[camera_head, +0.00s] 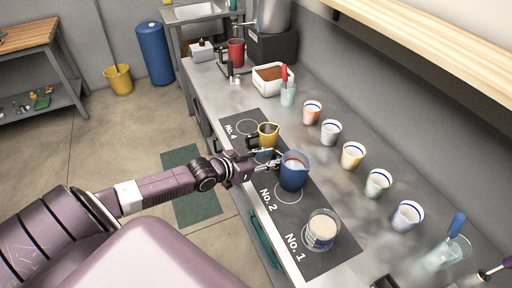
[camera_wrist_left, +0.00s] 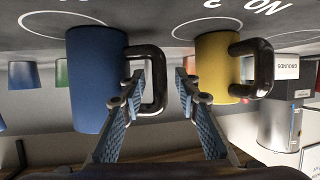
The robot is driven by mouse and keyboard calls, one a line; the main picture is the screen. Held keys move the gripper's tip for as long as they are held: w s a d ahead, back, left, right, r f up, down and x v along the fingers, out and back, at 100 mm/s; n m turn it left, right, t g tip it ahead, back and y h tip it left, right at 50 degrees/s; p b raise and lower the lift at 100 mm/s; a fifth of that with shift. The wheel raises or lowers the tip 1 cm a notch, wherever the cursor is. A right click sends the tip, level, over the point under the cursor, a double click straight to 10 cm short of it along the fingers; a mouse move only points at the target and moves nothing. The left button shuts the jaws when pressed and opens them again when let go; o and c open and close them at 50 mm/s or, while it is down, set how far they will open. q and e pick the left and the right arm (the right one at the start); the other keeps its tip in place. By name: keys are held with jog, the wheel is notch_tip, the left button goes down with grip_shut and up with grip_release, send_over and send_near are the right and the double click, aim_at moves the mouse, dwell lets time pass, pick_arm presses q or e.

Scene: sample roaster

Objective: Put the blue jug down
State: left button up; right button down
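The blue jug (camera_head: 293,173) is upright at the No. 2 spot of the dark mat (camera_head: 318,262), overlapping its printed circle. It looks set down, but contact under its base is hard to see. In the head view, my left gripper (camera_head: 268,161) is between the blue jug and the yellow jug (camera_head: 268,133). My right gripper is not in view.
The yellow jug (camera_wrist_left: 215,65) stands close to my right-hand finger in the wrist view. A glass of pale contents (camera_head: 321,230) is on No. 1. Several cups with coloured bands (camera_head: 352,155) line the back. A white tub (camera_head: 272,78) stands farther along the counter.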

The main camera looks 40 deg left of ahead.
pick_arm(q)
jog(key=v, duration=1.1)
jog(key=shift+p, duration=0.3)
jog(key=shift+r, duration=0.1)
jog(key=s+a+f+n+g+y, duration=0.1)
jog(key=s+a+f+y, duration=0.15)
jog(key=f, duration=0.65)
jog(key=s+a+f+n+g+y, duration=0.15)
jog(key=s+a+f, duration=0.25)
jog(key=f, duration=0.4)
jog(key=s+a+f+g+y, duration=0.1)
jog(key=s+a+f, duration=0.3)
jog(key=f, duration=0.5)
jog(key=s+d+f+g, duration=0.3)
jog(key=s+d+f, duration=0.1)
jog(key=s+f, duration=0.6)
jog(key=s+d+f+g, duration=0.2)
jog(key=s+d+f, duration=0.4)
jog(key=s+d, duration=0.2)
jog(key=s+d+f+m+g, duration=0.1)
jog(key=s+d+f+g, duration=0.2)
jog(key=s+d+f, duration=0.4)
jog(key=s+d, duration=0.2)
jog(key=s, duration=0.2)
jog(key=shift+d+f+h, duration=0.3)
jog(key=shift+f+h, duration=0.05)
jog(key=shift+h, duration=0.05)
